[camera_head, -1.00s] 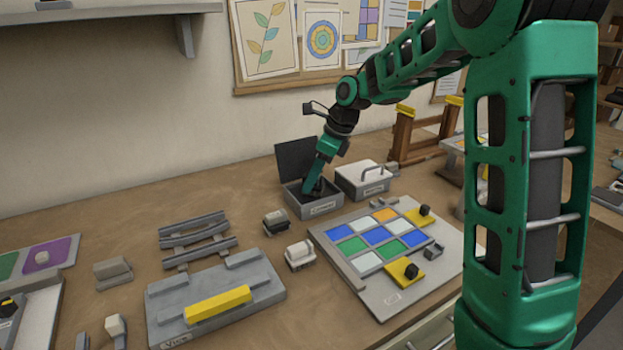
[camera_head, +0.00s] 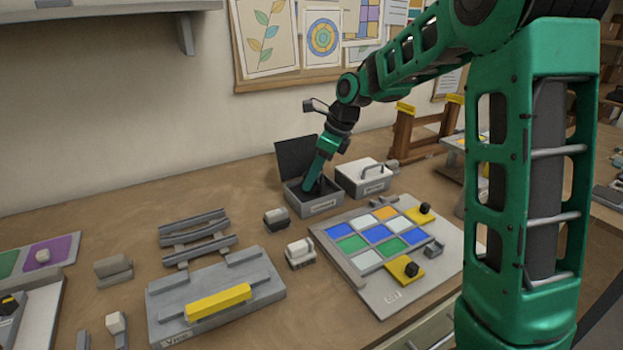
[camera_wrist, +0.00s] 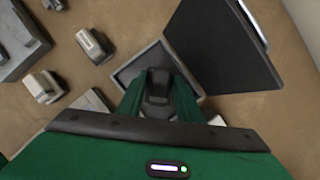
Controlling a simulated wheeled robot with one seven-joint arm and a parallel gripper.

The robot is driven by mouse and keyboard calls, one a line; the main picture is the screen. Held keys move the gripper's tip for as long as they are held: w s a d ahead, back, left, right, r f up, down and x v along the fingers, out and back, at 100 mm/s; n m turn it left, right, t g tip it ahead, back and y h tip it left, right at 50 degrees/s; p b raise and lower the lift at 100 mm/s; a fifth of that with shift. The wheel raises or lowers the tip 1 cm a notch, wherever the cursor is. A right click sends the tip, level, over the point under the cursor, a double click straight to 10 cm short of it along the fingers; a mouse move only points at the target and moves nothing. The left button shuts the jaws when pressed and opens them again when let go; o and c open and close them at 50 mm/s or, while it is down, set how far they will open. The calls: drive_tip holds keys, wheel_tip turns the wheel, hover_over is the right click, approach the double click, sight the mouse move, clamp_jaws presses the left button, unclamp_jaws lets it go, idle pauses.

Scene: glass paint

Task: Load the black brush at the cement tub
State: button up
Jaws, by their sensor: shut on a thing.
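The cement tub (camera_head: 321,206) is a grey box with a label on its front and its dark lid standing open at the back. It also shows in the wrist view (camera_wrist: 128,73). My gripper (camera_head: 310,188) points down into the tub, its fingertips inside the rim. In the wrist view my gripper (camera_wrist: 158,100) is shut on a dark block-like thing, the black brush (camera_wrist: 158,85), held between the two green fingers over the tub's dark inside. The brush's lower end is hidden, and I cannot tell how deep it sits.
A white-lidded box (camera_head: 362,178) with a handle stands close on the tub's right. A panel of coloured glass tiles (camera_head: 440,262) lies in front. Two small brush-like blocks (camera_head: 277,220) (camera_head: 299,252) stand left of it. A grey vise (camera_head: 160,310) with a yellow bar is further left.

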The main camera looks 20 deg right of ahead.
drive_tip(key=shift+r, duration=3.25)
